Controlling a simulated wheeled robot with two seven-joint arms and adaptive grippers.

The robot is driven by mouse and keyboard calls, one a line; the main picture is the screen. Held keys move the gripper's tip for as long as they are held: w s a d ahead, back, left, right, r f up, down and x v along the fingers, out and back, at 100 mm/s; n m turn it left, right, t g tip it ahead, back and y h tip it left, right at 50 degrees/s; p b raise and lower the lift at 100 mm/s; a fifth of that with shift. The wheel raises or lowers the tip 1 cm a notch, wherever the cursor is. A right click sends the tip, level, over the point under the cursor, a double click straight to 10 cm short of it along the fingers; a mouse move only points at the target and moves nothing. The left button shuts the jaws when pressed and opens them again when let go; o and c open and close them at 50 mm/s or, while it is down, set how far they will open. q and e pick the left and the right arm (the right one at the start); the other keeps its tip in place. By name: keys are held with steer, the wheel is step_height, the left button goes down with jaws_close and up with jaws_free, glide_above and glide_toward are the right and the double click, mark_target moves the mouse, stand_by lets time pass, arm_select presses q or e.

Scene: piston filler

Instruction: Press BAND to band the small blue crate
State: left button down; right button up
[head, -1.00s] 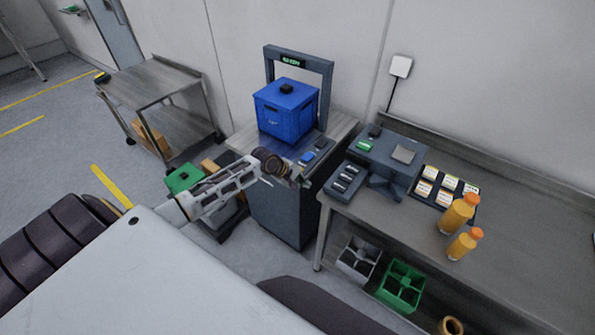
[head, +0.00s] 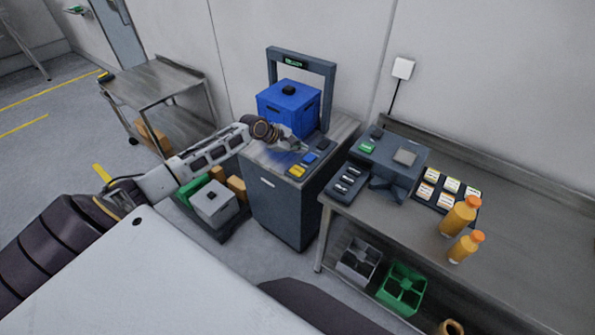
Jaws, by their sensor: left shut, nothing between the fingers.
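The small blue crate (head: 280,107), with a black knob on top, sits under the arch (head: 329,90) of the banding machine (head: 280,205). A small green-lit display (head: 295,62) is on the arch's top bar; its text is too small to read. A dark button, a blue button (head: 309,157) and a yellow button (head: 297,171) run along the machine's right top edge. Their labels cannot be read. My left gripper (head: 303,149) is shut and empty, in front of the crate and close to the blue button; contact cannot be told. My right gripper is out of view.
A steel bench (head: 440,245) on the right carries a grey device (head: 390,155), label cards and two orange bottles (head: 459,215). A steel cart (head: 155,80) stands left. Boxes and a grey crate (head: 214,204) sit low beside the machine.

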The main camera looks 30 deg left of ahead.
mark_target(299, 172)
arm_select(q)
steer(key=shift+f, duration=0.1)
steer(key=shift+f+b, duration=0.9)
steer(key=shift+f, duration=1.05)
steer(key=shift+f+b, duration=1.2)
steer(key=shift+b, duration=0.4)
steer(key=shift+f, duration=1.2)
steer(key=shift+f+p, duration=0.25)
steer(key=shift+p, duration=0.05)
steer(key=shift+f, duration=0.25)
